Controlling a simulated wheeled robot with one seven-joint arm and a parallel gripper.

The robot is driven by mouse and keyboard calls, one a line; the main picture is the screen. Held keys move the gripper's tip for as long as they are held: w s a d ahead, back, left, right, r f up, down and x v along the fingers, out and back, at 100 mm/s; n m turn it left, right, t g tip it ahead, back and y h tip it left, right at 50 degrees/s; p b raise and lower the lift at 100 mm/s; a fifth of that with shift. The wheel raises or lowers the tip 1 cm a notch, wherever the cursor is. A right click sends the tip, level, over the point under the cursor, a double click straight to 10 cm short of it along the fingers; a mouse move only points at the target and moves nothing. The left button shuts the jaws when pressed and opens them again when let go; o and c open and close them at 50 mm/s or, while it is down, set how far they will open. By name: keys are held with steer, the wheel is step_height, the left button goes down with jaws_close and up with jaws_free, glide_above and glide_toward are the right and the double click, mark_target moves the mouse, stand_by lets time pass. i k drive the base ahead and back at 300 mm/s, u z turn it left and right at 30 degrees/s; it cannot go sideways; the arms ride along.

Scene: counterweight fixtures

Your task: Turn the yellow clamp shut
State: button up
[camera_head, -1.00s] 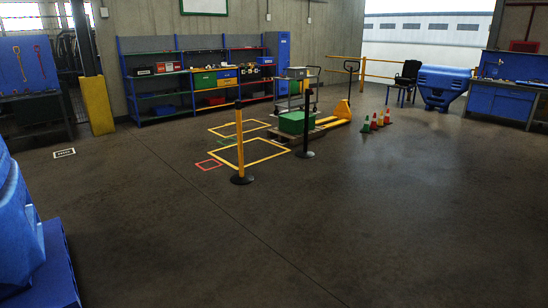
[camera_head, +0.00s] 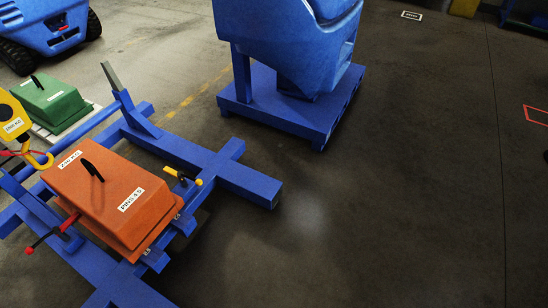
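The yellow clamp (camera_head: 183,177) is a small yellow part with a dark end, on the right side of the blue frame (camera_head: 250,182) next to an orange counterweight block (camera_head: 112,200). The block has a black handle on top and white labels. A red-handled clamp or pin (camera_head: 50,236) sticks out on the block's left side. I cannot tell the yellow clamp's exact angle. My gripper is not in view.
A yellow hoist block with a hook (camera_head: 17,122) hangs at the left edge. A green weight (camera_head: 50,102) lies behind the frame. A large blue body on a blue stand (camera_head: 290,105) stands at the top. Open floor lies to the right.

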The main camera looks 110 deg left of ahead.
mark_target(180, 176)
steer(key=z, duration=3.05)
steer(key=k, duration=2.65)
steer(key=z, duration=1.85)
steer(key=i, duration=1)
